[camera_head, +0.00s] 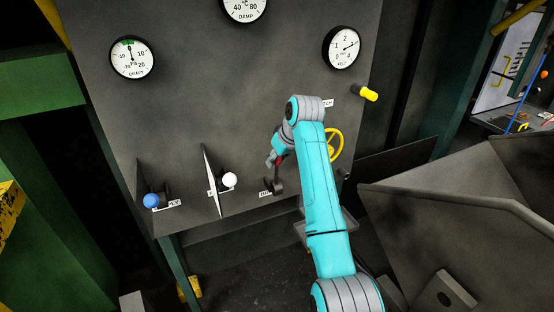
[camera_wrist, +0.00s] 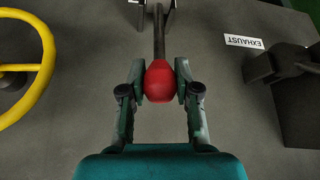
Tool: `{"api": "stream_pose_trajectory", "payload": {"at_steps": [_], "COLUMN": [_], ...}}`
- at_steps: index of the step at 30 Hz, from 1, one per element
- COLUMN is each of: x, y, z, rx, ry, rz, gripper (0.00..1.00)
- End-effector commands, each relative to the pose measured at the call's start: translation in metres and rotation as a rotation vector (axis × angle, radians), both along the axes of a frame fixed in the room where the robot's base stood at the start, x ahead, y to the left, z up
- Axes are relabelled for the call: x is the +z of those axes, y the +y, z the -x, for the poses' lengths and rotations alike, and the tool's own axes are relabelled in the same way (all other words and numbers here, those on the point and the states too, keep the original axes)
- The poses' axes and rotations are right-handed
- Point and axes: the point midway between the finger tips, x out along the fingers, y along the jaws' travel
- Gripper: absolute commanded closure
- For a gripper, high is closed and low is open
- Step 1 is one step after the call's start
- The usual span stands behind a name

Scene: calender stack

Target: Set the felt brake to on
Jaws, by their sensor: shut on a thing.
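A lever with a red knob (camera_wrist: 159,82) and a dark shaft (camera_wrist: 159,35) shows in the wrist view. My gripper (camera_wrist: 161,84) is shut on the red knob, with one finger on each side of it. In the head view my gripper (camera_head: 274,160) is low on the grey panel, and only a sliver of red shows at it. The lever's dark base (camera_head: 277,184) is below it, beside a small white label (camera_head: 265,194) that is too partly hidden to read. My arm hides part of the panel to the right.
A yellow handwheel (camera_head: 335,145) is just right of the lever, partly behind my arm. Left are a white-knobbed lever (camera_head: 229,180) and a blue-knobbed lever (camera_head: 151,200), with upright plates beside them. A yellow handle (camera_head: 366,93) sticks out at upper right, below the FELT gauge (camera_head: 342,47).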

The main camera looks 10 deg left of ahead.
Motion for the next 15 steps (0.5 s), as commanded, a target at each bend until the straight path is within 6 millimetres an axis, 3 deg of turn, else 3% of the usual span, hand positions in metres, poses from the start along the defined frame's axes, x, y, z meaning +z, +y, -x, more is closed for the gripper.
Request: {"api": "stream_pose_trajectory", "payload": {"at_steps": [1, 3, 4, 15], "x": [0.0001, 0.0001, 0.0001, 0.0048], "y": [0.0007, 0.0006, 0.0005, -0.0014], "z": [-0.0008, -0.0008, -0.0007, 0.0010], "rx": [-0.001, -0.001, -0.001, -0.001], "ry": [-0.004, -0.003, -0.003, -0.003], "rz": [-0.002, -0.001, -0.001, -0.002], "gripper": [0.61, 0.44, 0.42, 0.42]}}
